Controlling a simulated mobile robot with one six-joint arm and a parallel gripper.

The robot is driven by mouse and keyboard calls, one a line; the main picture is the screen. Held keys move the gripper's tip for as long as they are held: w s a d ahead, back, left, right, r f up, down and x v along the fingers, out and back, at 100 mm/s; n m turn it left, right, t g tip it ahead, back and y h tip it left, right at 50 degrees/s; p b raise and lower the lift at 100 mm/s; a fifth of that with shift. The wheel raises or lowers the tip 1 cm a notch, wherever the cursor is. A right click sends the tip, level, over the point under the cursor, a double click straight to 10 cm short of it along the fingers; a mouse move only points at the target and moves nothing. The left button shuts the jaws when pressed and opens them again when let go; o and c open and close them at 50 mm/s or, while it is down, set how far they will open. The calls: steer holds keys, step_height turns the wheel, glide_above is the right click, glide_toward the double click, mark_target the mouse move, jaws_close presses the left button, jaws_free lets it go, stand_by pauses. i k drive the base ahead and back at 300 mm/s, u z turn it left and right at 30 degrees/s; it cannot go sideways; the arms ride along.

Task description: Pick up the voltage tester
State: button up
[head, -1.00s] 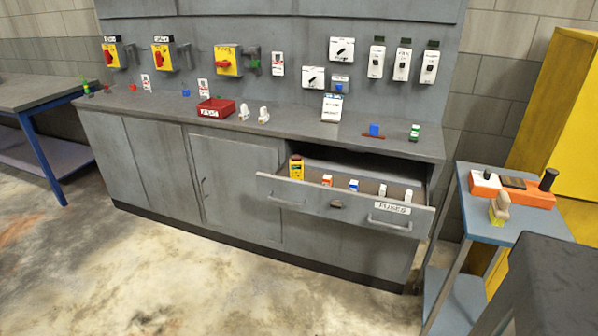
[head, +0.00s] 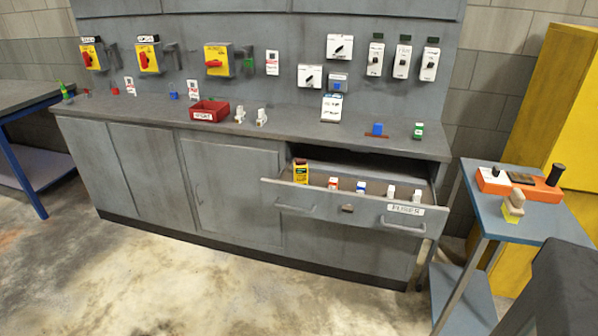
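A small upright yellow and black item (head: 300,171) stands at the left end of the open drawer (head: 310,202) labelled FUSES. It may be the voltage tester, but it is too small to be sure. On the blue side table (head: 545,225) at the right lies an orange device (head: 520,188) with a dark panel and an upright black knob or handle. It could also be a tester; I cannot tell. A yellow and beige item (head: 513,206) stands in front of it. My gripper is not in view.
Small fuse boxes (head: 361,187) stand in the drawer, which juts from the grey cabinet. A red tray (head: 210,111) and white pieces sit on the counter. Yellow-red switches (head: 217,60) are on the wall panel. A yellow cabinet (head: 550,100) stands behind the side table. Open floor lies in front.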

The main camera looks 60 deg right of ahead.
mark_target(300, 166)
steer(key=z, duration=0.4)
steer(key=i, duration=1.1)
steer(key=u, duration=0.15)
